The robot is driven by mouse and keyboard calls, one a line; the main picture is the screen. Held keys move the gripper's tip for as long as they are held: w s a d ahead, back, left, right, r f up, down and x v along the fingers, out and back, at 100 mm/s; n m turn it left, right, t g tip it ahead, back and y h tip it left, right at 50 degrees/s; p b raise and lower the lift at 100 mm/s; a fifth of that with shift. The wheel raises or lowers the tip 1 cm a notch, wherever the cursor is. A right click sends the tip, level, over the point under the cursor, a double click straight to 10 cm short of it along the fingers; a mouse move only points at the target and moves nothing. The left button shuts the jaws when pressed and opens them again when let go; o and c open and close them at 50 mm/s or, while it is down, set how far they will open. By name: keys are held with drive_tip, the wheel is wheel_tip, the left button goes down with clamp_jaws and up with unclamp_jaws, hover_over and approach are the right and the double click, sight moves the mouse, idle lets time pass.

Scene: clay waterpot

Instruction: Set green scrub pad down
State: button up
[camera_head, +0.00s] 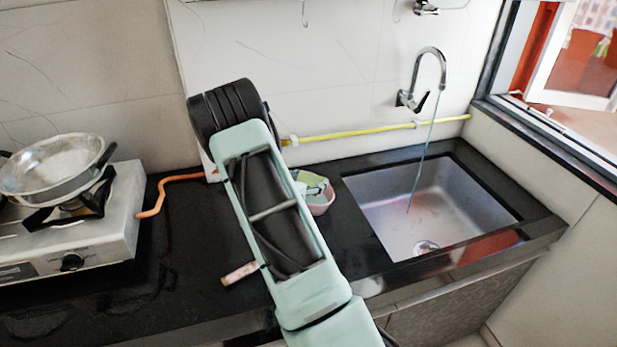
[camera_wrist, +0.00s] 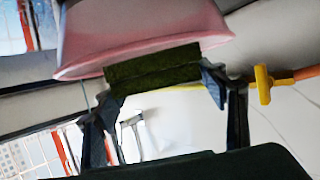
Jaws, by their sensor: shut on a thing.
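The dark green scrub pad (camera_wrist: 152,68) is held between the two fingers of my gripper (camera_wrist: 160,92) in the wrist view. The fingers are shut on its two ends. A pink bowl (camera_wrist: 140,32) fills the top of the wrist view, and the pad overlaps its rim; I cannot tell whether they touch. In the head view the pink bowl (camera_head: 321,208) stands on the black counter (camera_head: 200,230), just left of the sink, with pale green shapes at its opening. My arm hides the gripper and the pad in the head view.
The sink (camera_head: 440,215) is at the right under a tap (camera_head: 430,60). A gas stove (camera_head: 85,235) with a metal pan (camera_head: 55,165) is at the left. A small pinkish bar (camera_head: 240,273) lies near the counter front. A yellow pipe (camera_head: 370,131) runs along the wall.

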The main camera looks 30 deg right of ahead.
sight(308, 179)
drive_tip(key=shift+f+b, duration=0.35)
drive_tip(key=shift+f, duration=0.6)
drive_tip(key=o, duration=1.1)
drive_tip(key=shift+r, duration=0.1)
wheel_tip(308, 179, up, 7)
drive_tip(key=p, duration=0.4)
drive_tip(key=shift+p, duration=0.3)
